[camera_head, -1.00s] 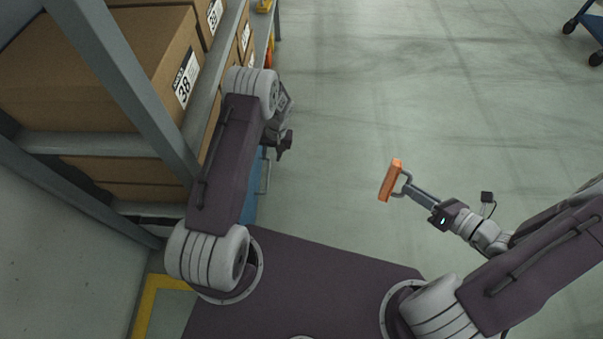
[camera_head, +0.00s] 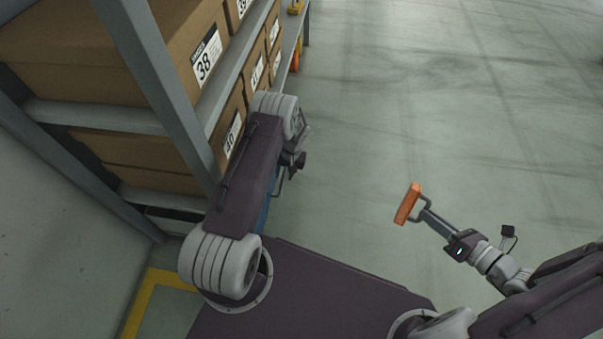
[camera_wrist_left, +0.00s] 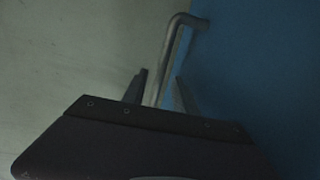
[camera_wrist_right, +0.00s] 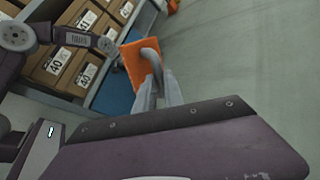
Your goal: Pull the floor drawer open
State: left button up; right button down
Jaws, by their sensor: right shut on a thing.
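The floor drawer has a blue front (camera_head: 266,212), low at the shelf's foot and mostly hidden behind my left arm in the head view. Its grey bar handle (camera_head: 281,183) stands out from the front. In the left wrist view the blue front (camera_wrist_left: 265,70) fills the right side, and the bent handle (camera_wrist_left: 172,45) runs down between the fingers of my left gripper (camera_wrist_left: 160,92). These fingers are apart, one on each side of the bar; contact cannot be told. My right gripper (camera_wrist_right: 158,92) is shut on the grey handle of an orange block-like tool (camera_wrist_right: 134,65), held away from the drawer.
A grey shelf rack (camera_head: 165,80) with brown numbered boxes (camera_head: 150,45) stands at left, close to my left arm. Yellow floor tape (camera_head: 143,300) marks the near left corner. The floor (camera_head: 440,110) right of the rack is clear.

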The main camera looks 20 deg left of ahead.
pick_arm(q)
grip_shut()
dwell(1.3)
